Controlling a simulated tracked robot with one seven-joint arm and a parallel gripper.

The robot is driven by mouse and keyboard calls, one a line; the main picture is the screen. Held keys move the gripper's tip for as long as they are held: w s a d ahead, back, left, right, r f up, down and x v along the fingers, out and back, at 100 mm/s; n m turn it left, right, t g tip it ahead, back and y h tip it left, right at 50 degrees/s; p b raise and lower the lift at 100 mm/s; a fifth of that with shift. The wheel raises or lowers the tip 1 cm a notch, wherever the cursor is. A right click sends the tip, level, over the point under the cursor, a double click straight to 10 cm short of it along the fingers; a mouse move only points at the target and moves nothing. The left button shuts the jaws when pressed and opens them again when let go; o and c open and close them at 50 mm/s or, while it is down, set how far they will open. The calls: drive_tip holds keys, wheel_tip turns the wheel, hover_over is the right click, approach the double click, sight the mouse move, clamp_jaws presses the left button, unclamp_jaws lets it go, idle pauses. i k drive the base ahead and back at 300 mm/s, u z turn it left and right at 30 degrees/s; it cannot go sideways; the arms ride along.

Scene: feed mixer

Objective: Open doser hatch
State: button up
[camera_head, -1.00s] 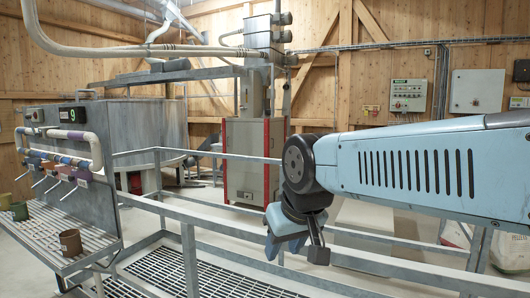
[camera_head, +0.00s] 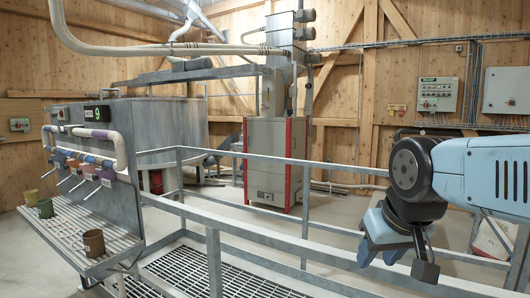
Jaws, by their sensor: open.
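No hatch is clearly marked as the doser hatch. A row of small coloured units with metal levers (camera_head: 82,172) hangs under a white pipe at the left, above a slatted shelf (camera_head: 100,242). A tall grey cabinet with red edges (camera_head: 266,165) stands at the back centre, its front door closed. I cannot tell which of these bears the doser hatch. My gripper (camera_head: 376,250) hangs below the dark wrist at the right, its blue fingers pointing down and left. It is open, with nothing seen in it, well apart from both the lever row and the cabinet.
Grey railings (camera_head: 225,235) run across the foreground beside a floor grating (camera_head: 215,275). A large metal tank (camera_head: 165,125) stands at the left. Several cups, one a brown cup (camera_head: 94,243), stand on the shelf. A control box (camera_head: 438,94) hangs on the back wall.

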sight(264, 138)
drive_tip(key=u, duration=0.5)
drive_tip(key=k, duration=0.5)
drive_tip(key=u, duration=0.8)
drive_tip(key=k, duration=0.7)
drive_tip(key=u, duration=0.75)
drive_tip(key=i, duration=2.3)
drive_tip(key=z, duration=0.2)
drive_tip(key=i, duration=2.1)
drive_tip(key=z, duration=0.1)
